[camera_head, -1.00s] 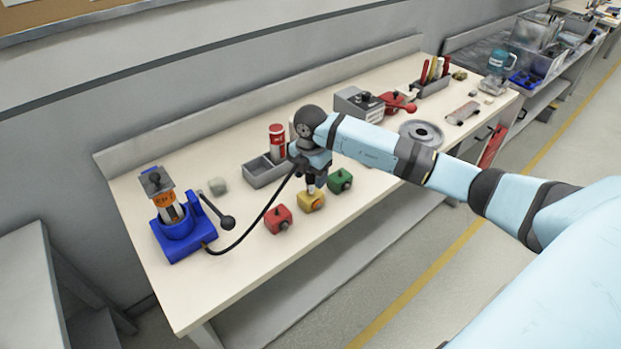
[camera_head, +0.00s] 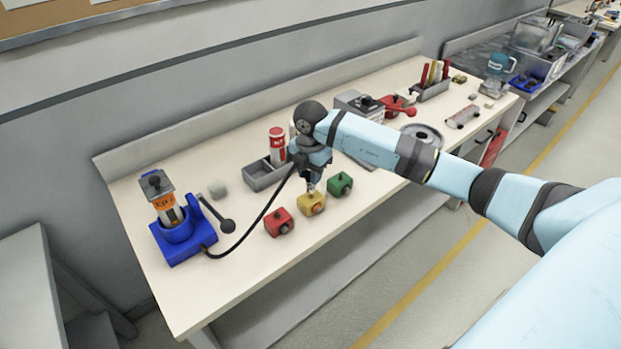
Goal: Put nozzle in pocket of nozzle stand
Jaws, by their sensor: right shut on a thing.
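My right gripper (camera_head: 312,185) points down over the yellow block (camera_head: 312,205), at the front middle of the bench. It is shut on a small nozzle, mostly hidden between the fingers. The gripper's lower end is at or just above the block's top; I cannot tell whether they touch. A black hose (camera_head: 262,217) runs from the blue unit (camera_head: 183,250) on the left up to the gripper. The yellow block, a red block (camera_head: 279,223) and a green block (camera_head: 340,184) stand in a row. I cannot tell which part is the nozzle stand's pocket. My left gripper is not in view.
A grey divided tray (camera_head: 264,175) and a red-and-white can (camera_head: 277,146) stand behind the blocks. A grey round dish (camera_head: 422,138) and a red-handled tool (camera_head: 397,107) lie to the right. The bench front (camera_head: 225,285) is clear left of the blocks.

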